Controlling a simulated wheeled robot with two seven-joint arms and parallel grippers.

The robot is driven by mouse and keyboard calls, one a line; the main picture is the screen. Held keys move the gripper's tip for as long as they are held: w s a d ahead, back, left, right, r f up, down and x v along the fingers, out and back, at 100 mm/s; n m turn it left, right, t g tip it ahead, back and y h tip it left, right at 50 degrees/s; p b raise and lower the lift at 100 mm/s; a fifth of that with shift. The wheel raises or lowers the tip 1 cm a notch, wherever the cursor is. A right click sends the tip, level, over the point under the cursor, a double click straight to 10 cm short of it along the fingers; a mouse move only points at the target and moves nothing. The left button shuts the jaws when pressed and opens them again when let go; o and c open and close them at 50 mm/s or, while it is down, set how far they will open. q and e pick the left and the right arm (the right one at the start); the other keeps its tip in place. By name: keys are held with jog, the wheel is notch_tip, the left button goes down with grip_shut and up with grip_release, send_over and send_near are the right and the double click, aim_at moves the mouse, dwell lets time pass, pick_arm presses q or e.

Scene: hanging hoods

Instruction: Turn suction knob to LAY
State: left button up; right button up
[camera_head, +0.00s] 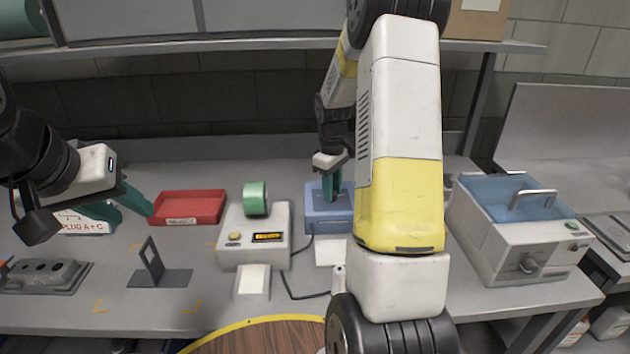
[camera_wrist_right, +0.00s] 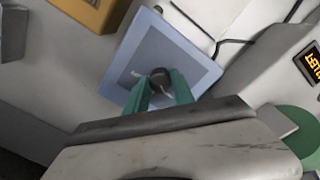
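The suction knob (camera_wrist_right: 160,78) is a small dark round knob on the face of a light blue box (camera_wrist_right: 190,50). The box also shows in the head view (camera_head: 316,210), where my right arm hides part of it. My right gripper (camera_wrist_right: 161,84) points at the box, with one teal finger on each side of the knob, seemingly touching it. A pale marking lies beside the knob, too small to read. My left gripper (camera_head: 128,212) is at the far left in the head view, its teal fingers spread apart and empty.
A grey device with a display (camera_head: 268,237) and a green roll (camera_head: 256,198) stands left of the blue box. A red tray (camera_head: 188,207), a black bracket (camera_head: 155,270) and a grey socket block (camera_head: 42,276) lie farther left. A lidded bath (camera_head: 515,240) stands at right.

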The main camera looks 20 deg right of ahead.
grip_shut()
jog(key=m, duration=0.4)
jog(key=shift+m, duration=0.3)
jog(key=m, duration=0.3)
jog(key=shift+a+m, duration=0.1)
jog(key=shift+m, duration=0.2)
jog(key=shift+w+m+g, duration=0.1)
jog(key=shift+m+g, duration=0.2)
jog(key=shift+m, duration=1.4)
jog(key=o, duration=0.9)
grip_release()
jog(key=shift+c, duration=0.2)
